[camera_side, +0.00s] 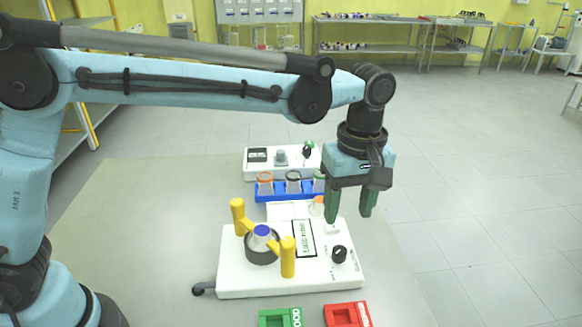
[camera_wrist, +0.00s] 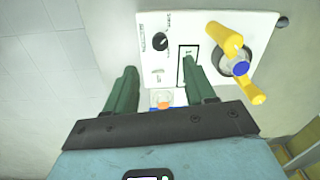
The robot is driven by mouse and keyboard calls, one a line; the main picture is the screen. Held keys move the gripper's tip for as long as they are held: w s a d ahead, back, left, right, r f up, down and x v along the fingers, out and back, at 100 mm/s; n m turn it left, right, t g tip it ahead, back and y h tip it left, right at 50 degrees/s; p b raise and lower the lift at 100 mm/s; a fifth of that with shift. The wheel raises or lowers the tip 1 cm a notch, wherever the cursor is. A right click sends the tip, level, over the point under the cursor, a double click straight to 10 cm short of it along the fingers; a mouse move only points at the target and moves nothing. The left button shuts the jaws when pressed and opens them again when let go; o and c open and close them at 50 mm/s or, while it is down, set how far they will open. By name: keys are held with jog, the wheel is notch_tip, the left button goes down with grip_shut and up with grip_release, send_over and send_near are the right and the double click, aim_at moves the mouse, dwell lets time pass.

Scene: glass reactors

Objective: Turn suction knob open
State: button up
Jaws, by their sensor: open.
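A black round knob (camera_side: 339,254) sits on the right part of the white device (camera_side: 230,275) on the table. In the wrist view the knob (camera_wrist: 160,41) shows ahead of the fingertips, with small markings around it too small to read. My gripper (camera_side: 349,216) points down with its two green fingers apart and empty. It hangs above the device's back right part, behind and above the knob, not touching it. In the wrist view the open fingers (camera_wrist: 160,64) have a small pale switch (camera_wrist: 157,72) showing between them.
Behind stand a blue rack (camera_side: 262,196) with jars and a second white device (camera_side: 255,171). Green (camera_side: 280,317) and red (camera_side: 346,315) trays lie in front.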

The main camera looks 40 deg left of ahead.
aim_at(340, 250)
notch_tip(340, 250, down, 10)
jog(key=shift+s+a+r, duration=0.1)
jog(key=shift+s+r, duration=0.05)
jog(key=shift+r, duration=0.1)
jog(key=shift+c, duration=0.3)
grip_shut()
